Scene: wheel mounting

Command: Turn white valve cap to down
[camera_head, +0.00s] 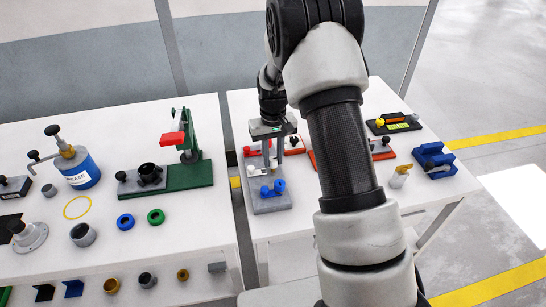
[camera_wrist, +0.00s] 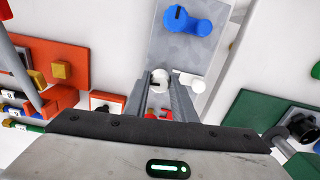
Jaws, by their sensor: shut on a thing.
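A grey valve board (camera_head: 270,206) stands on the right table with blue, white and red valves in a row. My gripper (camera_wrist: 162,75) is over the board, shut on the white valve cap (camera_wrist: 160,77), with one finger on each side. The cap has a dark mark on top. The white end (camera_wrist: 198,85) of this valve shows to the right of the right finger; the part between is hidden. In the head view, white parts of the valve (camera_head: 255,169) show below my gripper (camera_head: 271,157), but the contact is unclear.
The blue valve (camera_wrist: 193,22) and the red valve (camera_wrist: 157,114) are close on either side of the white one. Orange boards (camera_wrist: 60,65) lie to the left in the wrist view, and a green base (camera_wrist: 245,110) to the right. A blue vise-like block (camera_head: 434,160) stands farther right.

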